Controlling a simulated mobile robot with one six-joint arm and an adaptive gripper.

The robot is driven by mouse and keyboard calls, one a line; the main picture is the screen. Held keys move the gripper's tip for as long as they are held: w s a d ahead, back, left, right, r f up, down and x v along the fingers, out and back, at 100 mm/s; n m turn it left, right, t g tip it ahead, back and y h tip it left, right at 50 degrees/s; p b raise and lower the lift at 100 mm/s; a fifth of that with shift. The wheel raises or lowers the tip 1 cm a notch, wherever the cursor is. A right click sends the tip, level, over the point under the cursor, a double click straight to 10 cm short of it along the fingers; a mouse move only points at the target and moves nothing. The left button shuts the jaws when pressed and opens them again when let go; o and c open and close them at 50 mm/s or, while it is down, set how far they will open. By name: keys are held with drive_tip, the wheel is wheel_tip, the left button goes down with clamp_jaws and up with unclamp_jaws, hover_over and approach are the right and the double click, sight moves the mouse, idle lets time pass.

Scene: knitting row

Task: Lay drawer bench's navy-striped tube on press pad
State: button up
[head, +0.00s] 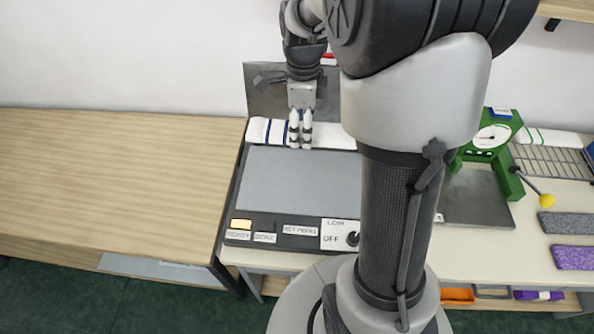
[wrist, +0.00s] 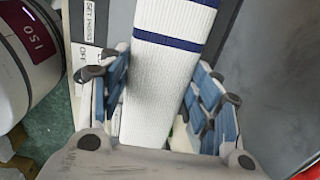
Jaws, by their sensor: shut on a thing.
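A white ribbed tube with navy stripes (head: 335,135) lies crosswise in my gripper (head: 300,140), over the back part of the press in the head view. In the wrist view the tube (wrist: 160,95) runs between the blue-padded fingers of my gripper (wrist: 162,68), which is shut on it. The grey press pad (head: 300,183) is bare in front of the tube. I cannot tell whether the tube touches the pad or hangs just above it. My arm hides the tube's right end in the head view.
The press's front strip has labels and a dark knob (head: 352,239). A wooden table (head: 110,185) at the left is clear. A green gauge device (head: 487,135), a wire rack (head: 550,160) and grey and purple swatches (head: 575,257) are at the right. An open drawer (head: 490,293) is below.

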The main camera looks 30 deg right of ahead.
sight(302, 178)
wheel_tip(302, 178, down, 18)
drive_tip(key=b, duration=0.5)
drive_tip(key=shift+s, duration=0.1)
drive_tip(key=shift+f+b, duration=0.15)
drive_tip(key=shift+b, duration=0.15)
drive_tip(key=o, duration=0.8)
drive_tip(key=shift+o, duration=0.2)
wheel_tip(302, 178, up, 12)
drive_tip(key=r+p, duration=0.1)
drive_tip(key=p, duration=0.3)
drive_tip(key=s+a+r+n+t, duration=0.2)
drive_tip(key=s+a+r+n, duration=0.55)
drive_tip(key=r+n, duration=0.4)
drive_tip(key=s+a+r+n+t, duration=0.1)
drive_tip(key=s+a+n, duration=0.1)
drive_tip(key=s+n, duration=0.4)
drive_tip(key=s+a+r+n+t, duration=0.1)
drive_tip(key=s+a+n, duration=0.2)
drive_tip(key=s+n, duration=0.3)
drive_tip(key=shift+r+n+t, duration=0.15)
drive_tip(key=shift+n+t, duration=0.15)
drive_tip(key=shift+n, duration=0.35)
